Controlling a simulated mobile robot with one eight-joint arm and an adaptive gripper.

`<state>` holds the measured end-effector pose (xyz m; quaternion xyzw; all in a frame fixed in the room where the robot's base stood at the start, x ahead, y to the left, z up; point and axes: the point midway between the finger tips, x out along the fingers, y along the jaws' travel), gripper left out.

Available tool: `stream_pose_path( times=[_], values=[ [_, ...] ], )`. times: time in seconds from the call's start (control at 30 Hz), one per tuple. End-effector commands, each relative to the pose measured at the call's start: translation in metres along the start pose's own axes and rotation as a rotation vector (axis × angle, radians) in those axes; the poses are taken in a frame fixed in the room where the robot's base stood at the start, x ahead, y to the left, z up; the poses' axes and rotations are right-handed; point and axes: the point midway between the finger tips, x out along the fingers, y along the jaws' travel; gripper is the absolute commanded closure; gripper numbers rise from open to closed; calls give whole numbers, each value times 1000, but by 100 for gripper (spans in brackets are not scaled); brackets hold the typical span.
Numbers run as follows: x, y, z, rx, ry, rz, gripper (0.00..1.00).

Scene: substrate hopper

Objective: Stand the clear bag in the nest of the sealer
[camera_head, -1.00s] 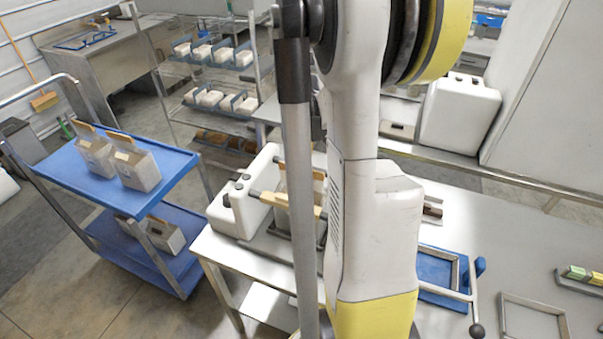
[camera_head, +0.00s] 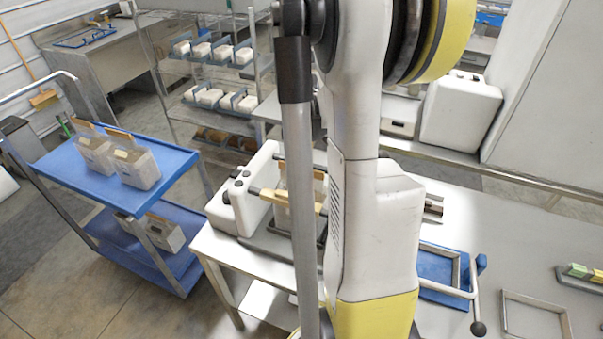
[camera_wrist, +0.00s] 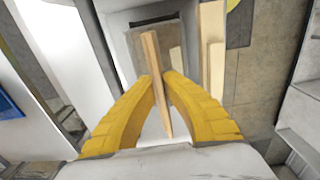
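The sealer (camera_head: 228,208) is a white machine on the steel table, left of my arm in the head view. A tan bar with dark ends (camera_head: 268,196) runs from it towards my arm. A bag-like shape (camera_head: 283,218) stands beside the sealer, partly hidden by my arm and column; I cannot tell whether it is in the nest. In the wrist view my gripper (camera_wrist: 159,82) has its yellow fingers closed on a thin tan strip (camera_wrist: 152,52), which looks like a bag's top. The clear bag's body below it is not clearly visible. My arm hides the gripper in the head view.
A blue cart (camera_head: 70,172) at left holds bags with tan tops (camera_head: 138,165). A rack (camera_head: 165,88) with white blocks stands behind. Right of my arm lie a blue tray (camera_head: 432,268), a metal frame (camera_head: 505,300) and a handle with a dark knob (camera_head: 478,328).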

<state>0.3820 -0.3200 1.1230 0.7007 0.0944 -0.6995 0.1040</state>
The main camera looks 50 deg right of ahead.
Motion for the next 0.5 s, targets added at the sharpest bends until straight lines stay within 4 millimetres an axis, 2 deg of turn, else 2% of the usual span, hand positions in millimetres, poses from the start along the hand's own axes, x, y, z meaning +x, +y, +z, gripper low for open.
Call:
stream_pose_path(
  times=[0.5],
  values=[
    [4,0,0,0,0,0,100]
  ],
)
